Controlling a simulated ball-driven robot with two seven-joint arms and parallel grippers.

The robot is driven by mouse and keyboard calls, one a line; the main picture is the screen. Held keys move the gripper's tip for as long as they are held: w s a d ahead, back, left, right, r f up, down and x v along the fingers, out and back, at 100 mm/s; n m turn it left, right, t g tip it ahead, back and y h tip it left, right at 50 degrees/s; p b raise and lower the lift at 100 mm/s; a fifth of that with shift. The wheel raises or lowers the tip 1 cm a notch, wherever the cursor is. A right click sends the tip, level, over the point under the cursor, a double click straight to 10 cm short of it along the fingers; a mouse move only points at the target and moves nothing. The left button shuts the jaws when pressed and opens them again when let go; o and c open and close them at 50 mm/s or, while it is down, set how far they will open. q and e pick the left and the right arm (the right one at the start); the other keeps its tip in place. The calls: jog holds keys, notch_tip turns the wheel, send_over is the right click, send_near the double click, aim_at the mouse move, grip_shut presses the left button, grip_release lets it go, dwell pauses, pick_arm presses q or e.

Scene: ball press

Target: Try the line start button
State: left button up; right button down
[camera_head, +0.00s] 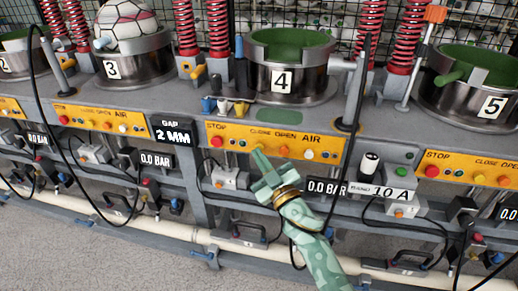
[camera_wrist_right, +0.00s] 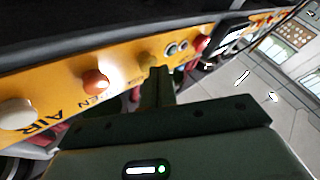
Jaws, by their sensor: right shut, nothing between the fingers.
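No button in view carries a line start label that I can read. A green button (camera_head: 401,171) sits on a grey box right of station 4's yellow panel (camera_head: 325,145). That panel has a red stop button (camera_head: 217,142), an orange open button (camera_head: 284,151) and a white air button (camera_head: 309,155). My right gripper (camera_head: 259,156) is shut and empty, its tips over the panel's close button. In the right wrist view its tips (camera_wrist_right: 158,72) point at the panel by a yellow button (camera_wrist_right: 148,60); contact is unclear. My left gripper is out of view.
Press station 4 (camera_head: 283,85) stands above the panel, station 5 (camera_head: 480,100) to the right. A black-and-white cylinder (camera_head: 369,163) stands beside the green button's box. Black cables hang in front. A pale pipe (camera_head: 180,232) runs low along the front.

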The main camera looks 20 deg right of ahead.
jog(key=shift+w+d, duration=0.15)
jog(key=shift+w, duration=0.05)
jog(key=shift+s, duration=0.1)
dwell(0.4)
jog(key=shift+s+a, duration=0.5)
jog(key=shift+s, duration=0.15)
jog(key=shift+s+p, duration=0.1)
jog(key=shift+p, duration=0.2)
jog(key=s+a, duration=0.1)
jog(key=s, duration=0.1)
jog(key=s+a+p, duration=0.1)
jog(key=s, duration=0.1)
jog(key=shift+a, duration=0.4)
